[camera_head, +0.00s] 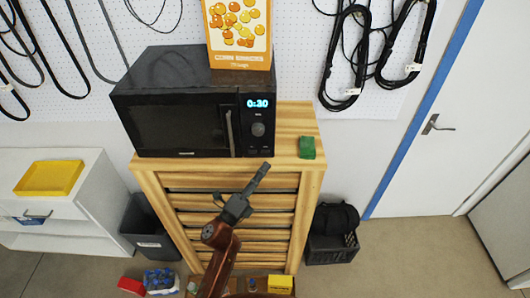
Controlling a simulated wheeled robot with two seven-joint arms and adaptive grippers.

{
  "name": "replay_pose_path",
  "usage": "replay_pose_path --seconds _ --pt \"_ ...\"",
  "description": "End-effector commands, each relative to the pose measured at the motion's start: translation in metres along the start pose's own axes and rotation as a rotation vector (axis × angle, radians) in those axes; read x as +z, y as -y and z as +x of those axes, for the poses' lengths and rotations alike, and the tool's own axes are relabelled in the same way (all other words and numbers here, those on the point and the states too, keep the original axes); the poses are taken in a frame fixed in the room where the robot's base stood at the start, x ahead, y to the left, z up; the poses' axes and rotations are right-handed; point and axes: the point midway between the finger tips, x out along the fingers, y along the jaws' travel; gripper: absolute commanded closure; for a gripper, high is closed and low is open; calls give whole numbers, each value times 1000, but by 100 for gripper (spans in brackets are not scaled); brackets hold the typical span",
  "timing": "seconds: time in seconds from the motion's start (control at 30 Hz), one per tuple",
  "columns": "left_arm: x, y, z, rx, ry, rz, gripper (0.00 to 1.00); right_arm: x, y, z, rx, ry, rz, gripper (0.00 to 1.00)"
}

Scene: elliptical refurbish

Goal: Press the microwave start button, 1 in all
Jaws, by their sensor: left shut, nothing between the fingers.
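A black microwave (178,123) stands on a slatted wooden cabinet. Its door is shut, with the handle at the door's right side. A control panel (258,122) on the right shows a lit blue display (257,104) reading 0:30. A round knob (258,129) sits below the display, with small buttons under it, too small to tell apart. My left gripper (265,166) is shut and empty. In the picture its tip shows just below the panel's lower edge, in front of the cabinet; I cannot tell how far it is from the panel. My right gripper is not in view.
An orange corn snacks box (239,35) stands on the microwave. A green block (307,147) lies on the wooden cabinet (296,120) at right. A yellow tray (48,178) sits on a white cabinet at left. Black cables hang on the pegboard. Bins and boxes stand on the floor.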

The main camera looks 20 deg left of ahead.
Motion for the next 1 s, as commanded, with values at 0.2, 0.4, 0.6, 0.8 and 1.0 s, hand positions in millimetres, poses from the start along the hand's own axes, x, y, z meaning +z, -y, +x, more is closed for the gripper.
replay_pose_path --seconds 0.2,0.4,0.6,0.8,1.0 --pt "12 -14 17 0 0 0 100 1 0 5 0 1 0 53" --pt "18 -18 24 0 0 0 100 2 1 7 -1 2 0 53" --pt "18 -18 25 0 1 0 100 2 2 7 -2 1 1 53" --pt "18 -18 25 0 1 0 100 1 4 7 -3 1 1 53" --pt "18 -18 25 0 1 -1 100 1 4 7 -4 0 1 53"
